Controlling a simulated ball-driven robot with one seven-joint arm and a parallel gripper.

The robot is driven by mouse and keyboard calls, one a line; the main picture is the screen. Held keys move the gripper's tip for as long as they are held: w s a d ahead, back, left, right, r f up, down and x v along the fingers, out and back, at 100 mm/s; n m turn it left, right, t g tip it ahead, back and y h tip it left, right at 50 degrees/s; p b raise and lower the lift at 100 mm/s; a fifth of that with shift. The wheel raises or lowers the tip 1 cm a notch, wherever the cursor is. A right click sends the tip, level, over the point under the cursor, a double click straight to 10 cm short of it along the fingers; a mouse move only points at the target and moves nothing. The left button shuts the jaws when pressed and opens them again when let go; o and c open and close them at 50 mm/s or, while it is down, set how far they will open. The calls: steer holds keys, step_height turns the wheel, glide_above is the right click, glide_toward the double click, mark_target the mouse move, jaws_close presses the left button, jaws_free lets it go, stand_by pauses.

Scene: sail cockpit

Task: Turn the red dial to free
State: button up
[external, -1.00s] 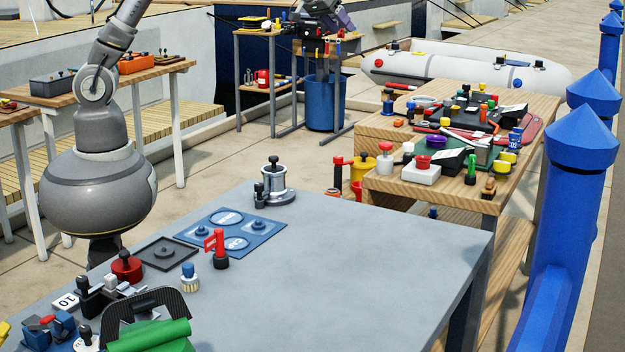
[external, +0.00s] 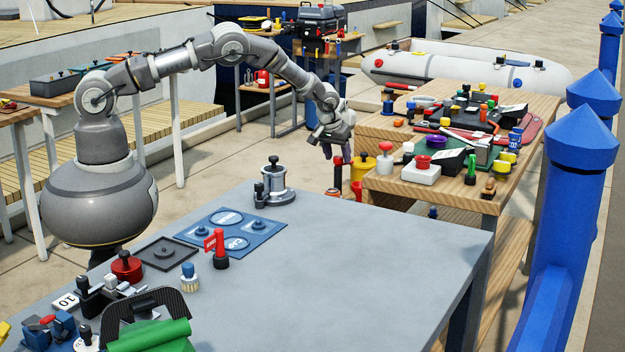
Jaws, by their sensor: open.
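A round red piece with a dark knob on top (external: 127,267) sits at the left of the grey table and looks most like the red dial. A red upright handle with a flag-like plate (external: 220,243) stands to its right, on a dark base. I cannot read any "free" mark or a dial setting. My gripper (external: 327,150) hangs pointing down beyond the far edge of the grey table, near a red-topped post (external: 338,172). It is apart from the red piece and looks empty; its fingers are small and hard to make out.
The grey table (external: 380,250) is clear on its right half. A silver winch-like piece (external: 276,185) stands at its far edge, behind a blue panel (external: 238,240). A wooden table (external: 520,100) crowded with small items is at the right. Blue posts (external: 575,200) line the right side.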

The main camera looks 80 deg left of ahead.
steer(key=shift+f, duration=0.1)
steer(key=c, duration=1)
steer(key=shift+c, duration=0.2)
steer(key=shift+m, duration=0.4)
steer(key=m+h, duration=0.1)
steer(key=m, duration=0.1)
steer(key=m+t+h, duration=0.1)
steer(key=m, duration=0.1)
steer(key=shift+a+m+p, duration=0.2)
steer(key=shift+m+p, duration=0.15)
steer(key=shift+m, duration=0.05)
steer(key=m+h, duration=0.1)
steer(key=m, duration=0.4)
steer(key=shift+a+h, duration=0.1)
steer(key=shift+h, duration=0.3)
